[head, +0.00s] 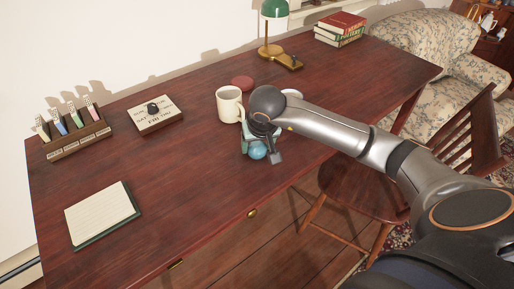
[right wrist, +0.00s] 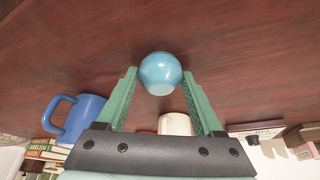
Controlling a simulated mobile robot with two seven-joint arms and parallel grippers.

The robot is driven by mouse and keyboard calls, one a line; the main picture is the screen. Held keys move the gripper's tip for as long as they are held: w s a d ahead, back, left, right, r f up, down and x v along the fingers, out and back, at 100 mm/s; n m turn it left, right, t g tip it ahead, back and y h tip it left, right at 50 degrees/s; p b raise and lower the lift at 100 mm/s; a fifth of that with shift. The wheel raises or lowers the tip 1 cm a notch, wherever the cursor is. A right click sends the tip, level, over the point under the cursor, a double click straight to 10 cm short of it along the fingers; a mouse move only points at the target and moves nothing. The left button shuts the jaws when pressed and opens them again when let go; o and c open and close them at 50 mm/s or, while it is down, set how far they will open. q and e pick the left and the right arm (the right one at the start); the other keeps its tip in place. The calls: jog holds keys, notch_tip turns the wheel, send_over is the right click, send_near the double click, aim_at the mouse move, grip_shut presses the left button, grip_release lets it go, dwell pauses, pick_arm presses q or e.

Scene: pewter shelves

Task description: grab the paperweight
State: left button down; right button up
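The paperweight looks to be the blue ball (head: 257,149) on the desk near its front edge, just below my right gripper (head: 260,147). In the right wrist view the glossy blue ball (right wrist: 160,75) sits at the tips of the green fingers of my right gripper (right wrist: 160,73), one finger on each side. The fingers are spread about as wide as the ball. I cannot tell whether they touch it. My left gripper is not in view.
A cream mug (head: 229,105) stands close behind my right gripper; a blue mug (right wrist: 80,117) shows in the wrist view. A notepad (head: 102,214), calendar block (head: 155,115), lamp (head: 272,40) and books (head: 340,29) are on the desk. The front middle desk is clear.

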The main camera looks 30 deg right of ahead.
grip_shut()
dwell(0.3)
jog(key=shift+r, duration=0.15)
